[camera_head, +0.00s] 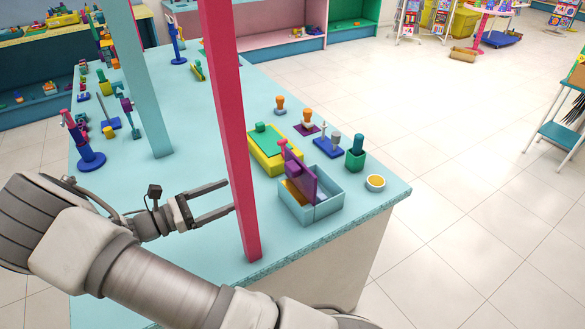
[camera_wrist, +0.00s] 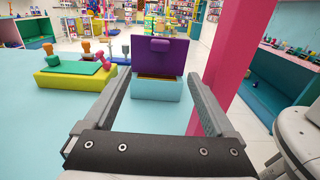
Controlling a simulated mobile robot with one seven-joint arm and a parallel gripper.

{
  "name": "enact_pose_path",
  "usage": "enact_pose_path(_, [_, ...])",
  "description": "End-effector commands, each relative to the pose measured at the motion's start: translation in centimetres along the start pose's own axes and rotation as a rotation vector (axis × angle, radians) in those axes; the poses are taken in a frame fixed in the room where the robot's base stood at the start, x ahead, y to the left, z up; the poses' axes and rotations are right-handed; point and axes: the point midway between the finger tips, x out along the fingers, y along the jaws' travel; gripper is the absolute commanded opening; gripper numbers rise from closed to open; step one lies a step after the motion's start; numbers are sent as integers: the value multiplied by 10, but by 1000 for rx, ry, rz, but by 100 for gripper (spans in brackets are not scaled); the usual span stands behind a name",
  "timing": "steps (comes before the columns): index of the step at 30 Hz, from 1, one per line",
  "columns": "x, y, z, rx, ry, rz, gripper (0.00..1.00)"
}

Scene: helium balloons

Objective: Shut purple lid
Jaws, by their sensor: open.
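The purple lid (camera_head: 301,175) stands open and roughly upright on a light blue box (camera_head: 317,211) near the table's right front corner. In the wrist view the lid (camera_wrist: 158,56) faces me, with a purple knob near its top, and the light blue box (camera_wrist: 157,90) is below it. A yellowish strip shows inside the box. My gripper (camera_head: 227,197) is open and empty, left of the box and apart from it. In the wrist view its fingers (camera_wrist: 158,97) spread to either side of the box, which lies farther ahead.
A pink post (camera_head: 232,130) rises from the table between my gripper and the box in the head view. A yellow box with a green lid (camera_head: 272,150) stands behind the purple-lidded box. Stamps and a small yellow bowl (camera_head: 375,183) are nearby. Bare tabletop lies around my gripper.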

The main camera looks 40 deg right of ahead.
Motion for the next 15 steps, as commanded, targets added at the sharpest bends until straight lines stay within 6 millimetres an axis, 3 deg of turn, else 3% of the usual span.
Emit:
enact_pose_path(5, [17,0,1,-3,-4,-2,90])
enact_pose_path(15, [89,-1,2,-3,-3,-5,90])
